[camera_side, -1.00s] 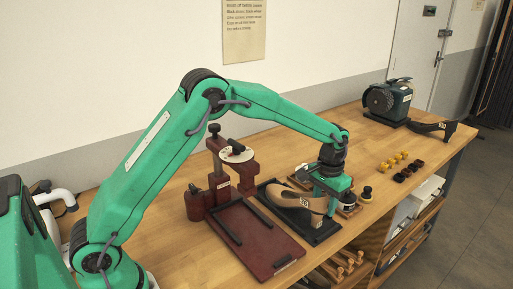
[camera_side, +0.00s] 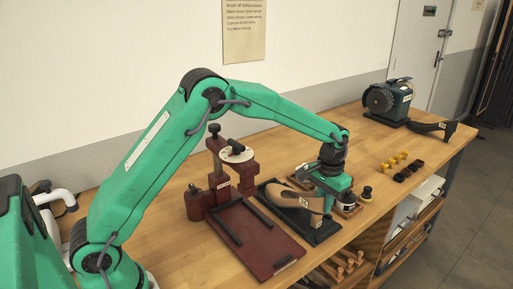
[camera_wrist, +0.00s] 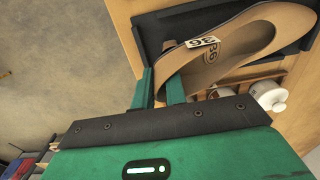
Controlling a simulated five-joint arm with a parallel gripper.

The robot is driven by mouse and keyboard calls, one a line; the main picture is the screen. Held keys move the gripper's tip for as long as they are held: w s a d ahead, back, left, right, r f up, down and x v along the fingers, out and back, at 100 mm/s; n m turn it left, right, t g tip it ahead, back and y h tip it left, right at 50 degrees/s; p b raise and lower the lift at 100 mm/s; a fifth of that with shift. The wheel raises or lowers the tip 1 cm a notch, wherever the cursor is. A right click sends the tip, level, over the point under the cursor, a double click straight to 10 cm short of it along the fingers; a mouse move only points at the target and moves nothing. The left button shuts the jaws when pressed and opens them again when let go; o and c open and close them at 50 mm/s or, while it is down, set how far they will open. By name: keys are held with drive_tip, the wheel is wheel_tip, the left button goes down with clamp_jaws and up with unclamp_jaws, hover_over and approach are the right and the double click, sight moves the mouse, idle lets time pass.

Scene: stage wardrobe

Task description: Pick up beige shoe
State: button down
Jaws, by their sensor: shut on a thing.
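The beige shoe (camera_side: 290,197) is a heeled pump with a white "36" label, at the black tray (camera_side: 319,236) in the side view. In the wrist view the shoe (camera_wrist: 265,40) shows its open top and inside, with part of the tray (camera_wrist: 200,20) around it. My gripper (camera_side: 326,205) is at the shoe's heel end. In the wrist view my gripper's fingers (camera_wrist: 161,88) are close together on the rear edge of the shoe. The shoe is still low, at the tray; I cannot tell whether its sole touches it.
A dark red stand with a base plate (camera_side: 262,255) is left of the tray. Small jars (camera_side: 366,193) stand close on the right. A green grinding machine (camera_side: 387,102) and a dark shoe (camera_side: 432,129) are at the far end.

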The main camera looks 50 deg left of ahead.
drive_tip(key=shift+r, duration=0.55)
wheel_tip(320, 180, up, 3)
drive_tip(key=shift+r, duration=0.15)
drive_tip(key=s+d+r, duration=0.6)
drive_tip(key=s+d, duration=0.1)
drive_tip(key=d, duration=0.2)
drive_tip(key=shift+s+r, duration=0.2)
drive_tip(key=shift+r, duration=0.1)
